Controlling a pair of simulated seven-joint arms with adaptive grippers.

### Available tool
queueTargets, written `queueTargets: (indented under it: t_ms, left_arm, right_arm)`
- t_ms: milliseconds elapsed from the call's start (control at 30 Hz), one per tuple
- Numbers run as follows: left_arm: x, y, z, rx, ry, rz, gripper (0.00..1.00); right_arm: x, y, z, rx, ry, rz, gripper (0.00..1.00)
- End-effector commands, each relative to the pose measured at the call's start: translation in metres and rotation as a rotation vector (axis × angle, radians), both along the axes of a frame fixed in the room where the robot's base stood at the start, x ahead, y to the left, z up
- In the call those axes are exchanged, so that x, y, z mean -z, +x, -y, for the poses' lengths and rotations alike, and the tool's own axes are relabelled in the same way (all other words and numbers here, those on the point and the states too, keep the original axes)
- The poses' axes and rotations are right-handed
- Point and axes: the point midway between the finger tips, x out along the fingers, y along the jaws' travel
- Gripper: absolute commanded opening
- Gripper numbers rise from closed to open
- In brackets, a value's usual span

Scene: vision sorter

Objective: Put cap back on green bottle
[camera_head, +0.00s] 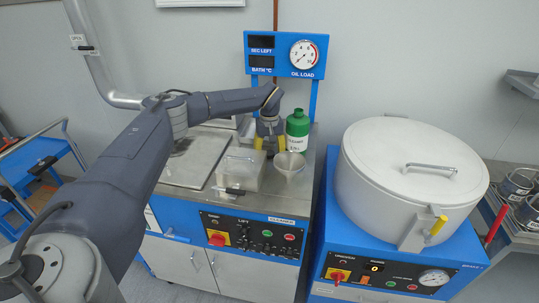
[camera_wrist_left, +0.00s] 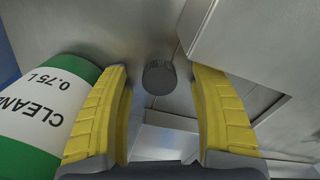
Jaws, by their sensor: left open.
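The green bottle (camera_head: 298,127) stands upright on the steel counter, with a white label band. In the left wrist view the bottle (camera_wrist_left: 50,110) fills the left side, beside one finger. A small dark round cap (camera_wrist_left: 160,77) shows between and beyond the fingertips, apart from both. I cannot make out the cap in the head view. My left gripper (camera_head: 270,143) is open, pointing down just left of the bottle. In the wrist view its yellow fingers (camera_wrist_left: 160,105) are spread with nothing between their pads. My right gripper is not in view.
A clear box (camera_head: 241,168) and a pale funnel-like cup (camera_head: 289,165) stand in front of the gripper on the counter. A blue gauge panel (camera_head: 286,55) rises behind. A large white lidded drum (camera_head: 408,175) stands to the right.

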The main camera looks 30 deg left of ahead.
Motion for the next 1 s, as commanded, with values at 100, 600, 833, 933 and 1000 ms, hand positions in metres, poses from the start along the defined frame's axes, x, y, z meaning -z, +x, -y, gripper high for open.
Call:
queueTargets:
  t_ms: [100, 600, 833, 933, 1000]
  left_arm:
    - [0.0005, 0.0001, 0.0, 0.0, 0.0, 0.0, 0.62]
    - [0.0004, 0.0, 0.0, 0.0, 0.0, 0.0, 0.35]
    - [0.0003, 0.0, 0.0, 0.0, 0.0, 0.0, 0.16]
    - [0.0003, 0.0, 0.0, 0.0, 0.0, 0.0, 0.15]
    - [0.0003, 0.0, 0.0, 0.0, 0.0, 0.0, 0.13]
  right_arm:
    - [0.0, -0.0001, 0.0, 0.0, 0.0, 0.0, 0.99]
    - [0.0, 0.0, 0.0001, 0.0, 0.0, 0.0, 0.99]
    - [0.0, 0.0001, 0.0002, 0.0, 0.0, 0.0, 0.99]
    - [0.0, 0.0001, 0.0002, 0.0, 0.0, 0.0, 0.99]
    - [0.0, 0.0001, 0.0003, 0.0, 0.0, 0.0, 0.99]
